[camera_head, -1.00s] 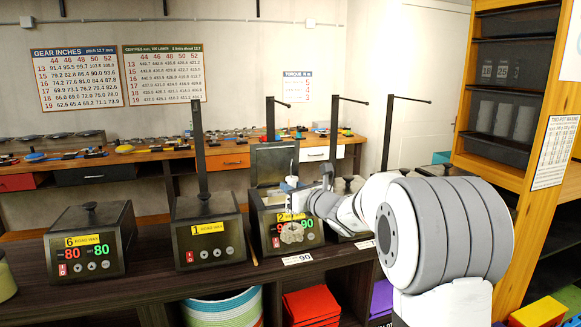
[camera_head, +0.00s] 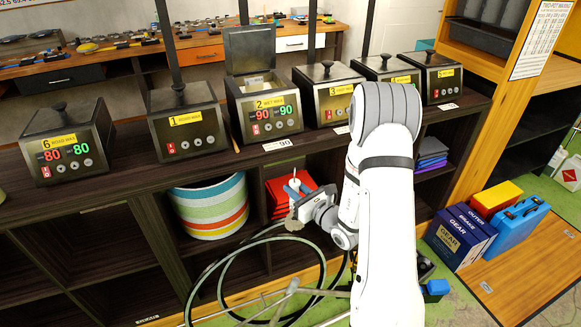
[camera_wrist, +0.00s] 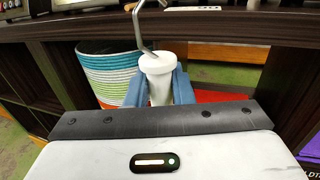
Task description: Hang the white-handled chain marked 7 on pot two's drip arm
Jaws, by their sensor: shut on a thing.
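My gripper (camera_head: 297,190) is below the bench front, in front of the red stack on the shelf. In the wrist view its two blue fingers (camera_wrist: 159,92) are shut on the white handle (camera_wrist: 157,68), and a bent grey metal rod (camera_wrist: 139,28) rises from it. The chain (camera_head: 293,221) hangs as a small brownish clump under the gripper in the head view. The mark 7 cannot be read. Pot two (camera_head: 266,112) stands on the bench with its lid up, its display showing 90 and 90. Its drip arm's dark post (camera_head: 243,12) rises behind it, its top out of view.
Pot one (camera_head: 186,122) and pot six (camera_head: 68,145) stand to the left; closed pots (camera_head: 328,92) stand to the right. A striped basket (camera_head: 208,205) sits under the bench. Boxes (camera_head: 458,235) stand at right.

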